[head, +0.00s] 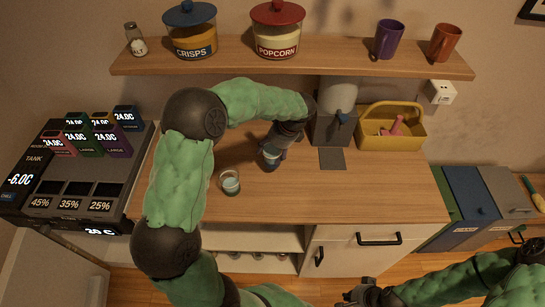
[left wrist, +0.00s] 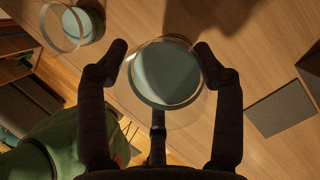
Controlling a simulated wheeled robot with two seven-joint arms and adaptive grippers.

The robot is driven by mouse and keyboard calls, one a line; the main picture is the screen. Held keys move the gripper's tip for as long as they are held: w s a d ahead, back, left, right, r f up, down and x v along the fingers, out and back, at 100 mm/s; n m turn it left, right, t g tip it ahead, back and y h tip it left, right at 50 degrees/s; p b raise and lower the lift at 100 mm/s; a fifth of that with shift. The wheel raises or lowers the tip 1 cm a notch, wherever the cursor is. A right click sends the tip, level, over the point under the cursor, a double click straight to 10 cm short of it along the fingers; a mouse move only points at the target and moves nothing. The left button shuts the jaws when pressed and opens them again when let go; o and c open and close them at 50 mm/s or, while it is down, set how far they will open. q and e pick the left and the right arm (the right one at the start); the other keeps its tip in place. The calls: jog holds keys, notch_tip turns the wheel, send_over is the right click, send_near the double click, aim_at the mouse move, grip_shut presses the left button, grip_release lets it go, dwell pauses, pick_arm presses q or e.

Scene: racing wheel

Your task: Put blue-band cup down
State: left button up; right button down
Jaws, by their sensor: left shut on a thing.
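My left gripper (head: 272,152) is shut on a clear cup (left wrist: 166,75), with a finger on each side of it. The held cup looks bluish inside and also shows in the head view (head: 270,159), over the wooden counter (head: 300,205). I cannot clearly make out a band on it, nor whether its base touches the counter. A second clear cup (head: 230,182) with bluish colour stands on the counter to the left and nearer the front; it also shows in the left wrist view (left wrist: 68,26). My right gripper (head: 362,292) is low at the bottom edge, away from the cups; its fingers are unclear.
A grey machine (head: 334,128) with a flat grey plate (head: 332,159) stands right of the held cup. A yellow basket (head: 390,138) is further right. A dispenser unit (head: 75,200) is at left. The shelf (head: 290,55) overhangs the back. The counter's front right is clear.

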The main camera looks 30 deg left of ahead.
aim_at(272, 150)
pick_arm(q)
jog(key=shift+w+a+f, duration=0.25)
jog(key=shift+w+f, duration=0.15)
jog(key=shift+f, duration=0.2)
jog(key=shift+w+a+f, duration=0.25)
jog(key=shift+w+f, duration=0.15)
jog(key=shift+f, duration=0.2)
jog(key=shift+w+f+b, duration=0.15)
jog(key=shift+f+b, duration=0.55)
jog(key=shift+f, duration=0.85)
jog(key=shift+f, duration=0.15)
jog(key=o, duration=1.5)
